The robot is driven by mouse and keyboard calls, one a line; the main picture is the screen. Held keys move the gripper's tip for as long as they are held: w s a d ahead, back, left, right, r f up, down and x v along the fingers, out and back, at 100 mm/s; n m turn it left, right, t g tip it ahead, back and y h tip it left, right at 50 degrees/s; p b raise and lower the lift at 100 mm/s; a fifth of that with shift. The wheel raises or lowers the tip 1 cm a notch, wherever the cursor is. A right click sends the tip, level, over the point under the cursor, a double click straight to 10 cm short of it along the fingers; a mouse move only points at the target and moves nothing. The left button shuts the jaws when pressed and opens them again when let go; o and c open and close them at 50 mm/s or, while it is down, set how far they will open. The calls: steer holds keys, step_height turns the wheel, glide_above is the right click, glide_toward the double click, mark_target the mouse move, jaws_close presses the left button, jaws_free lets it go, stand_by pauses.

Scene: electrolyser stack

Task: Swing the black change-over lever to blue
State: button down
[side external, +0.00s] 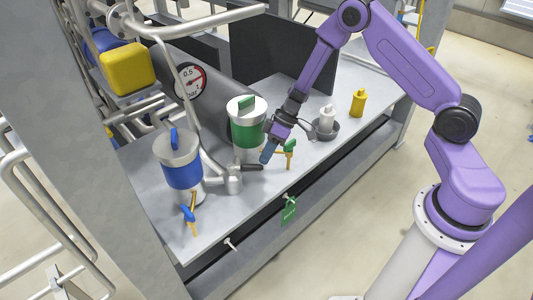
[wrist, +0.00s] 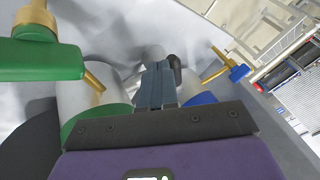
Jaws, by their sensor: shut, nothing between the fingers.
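The black change-over lever (side external: 250,167) sits on a grey metal valve body (side external: 233,181) between the blue-banded canister (side external: 181,172) and the green-banded canister (side external: 247,133). It points right, toward the green side. My gripper (side external: 266,154) is shut and empty, pointing down close to the lever's free end. In the wrist view the shut fingers (wrist: 156,72) are beside the lever's black end (wrist: 174,65), which shows just to their right. I cannot tell whether they touch. Most of the lever is hidden there.
A green-handled tap (side external: 289,149) stands right of my gripper. A blue-handled tap (side external: 189,213) stands at the front left. A white bottle (side external: 327,118) in a dark dish and a yellow bottle (side external: 358,103) stand further right. A green tag (side external: 289,211) hangs at the bench's front edge.

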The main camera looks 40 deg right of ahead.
steer(key=shift+s+a, duration=0.2)
steer(key=shift+s, duration=0.15)
steer(key=s+a+m+t, duration=0.2)
steer(key=s+a+m, duration=0.1)
steer(key=a, duration=1.1)
steer(key=shift+m+h, duration=0.4)
steer(key=shift+m, duration=0.4)
steer(key=shift+r, duration=0.15)
stand_by(0.3)
